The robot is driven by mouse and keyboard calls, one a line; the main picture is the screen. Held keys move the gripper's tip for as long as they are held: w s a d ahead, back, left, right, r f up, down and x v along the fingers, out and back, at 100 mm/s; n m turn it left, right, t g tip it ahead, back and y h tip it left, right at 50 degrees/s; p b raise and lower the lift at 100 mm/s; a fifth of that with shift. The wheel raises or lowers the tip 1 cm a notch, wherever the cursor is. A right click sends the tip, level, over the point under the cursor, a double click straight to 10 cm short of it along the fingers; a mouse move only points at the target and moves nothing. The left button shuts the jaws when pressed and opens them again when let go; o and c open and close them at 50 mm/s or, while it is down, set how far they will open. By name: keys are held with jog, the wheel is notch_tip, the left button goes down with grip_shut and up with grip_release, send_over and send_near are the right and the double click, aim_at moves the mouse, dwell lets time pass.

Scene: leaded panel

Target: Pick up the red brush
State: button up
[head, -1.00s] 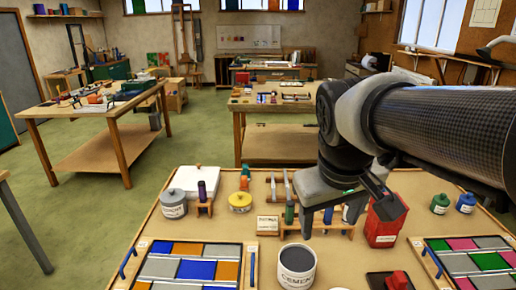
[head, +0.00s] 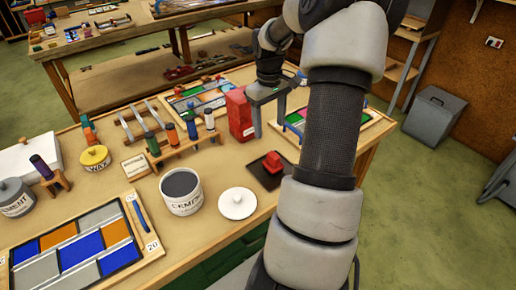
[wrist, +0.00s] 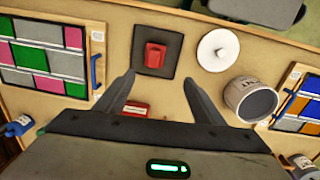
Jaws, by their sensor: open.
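A small blocky red thing (head: 273,162), which looks like the red brush, lies on a dark square tray (head: 262,178) near the table's front edge. In the wrist view the red brush (wrist: 154,55) is ahead of the fingertips, roughly centred between them, on the dark tray (wrist: 170,72). My gripper (head: 268,115) is open and empty above the table, beside the red box and behind the brush in the head view. Its two fingers (wrist: 158,78) show apart in the wrist view, with nothing between them. How high they are above the brush is hard to tell.
A red box (head: 240,115) stands close to my gripper. A white lid (head: 237,203) and a cement pot (head: 181,191) are left of the tray. A rack (head: 185,147) holds several upright tools. Glass panels (head: 75,245) lie at the left and behind.

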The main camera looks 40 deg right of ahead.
aim_at(275, 155)
jog(key=shift+m, duration=0.3)
jog(key=f, duration=0.4)
jog(key=d+f, duration=0.1)
jog(key=f, duration=0.4)
jog(key=d+f, duration=0.1)
jog(key=f, duration=0.3)
jog(key=shift+s+d+f, duration=0.1)
jog(key=shift+s+f, duration=0.05)
jog(key=shift+s, duration=0.15)
jog(key=shift+w+f+p, duration=0.15)
jog(key=shift+f+p, duration=0.15)
jog(key=shift+f, duration=1.25)
jog(key=shift+w+f+p, duration=0.1)
jog(key=shift+f+p, duration=0.15)
jog(key=shift+f, duration=1.25)
jog(key=c, duration=1.1)
jog(key=shift+r, duration=0.15)
jog(key=shift+c, duration=0.2)
notch_tip(275, 155, up, 10)
jog(key=shift+f, duration=0.1)
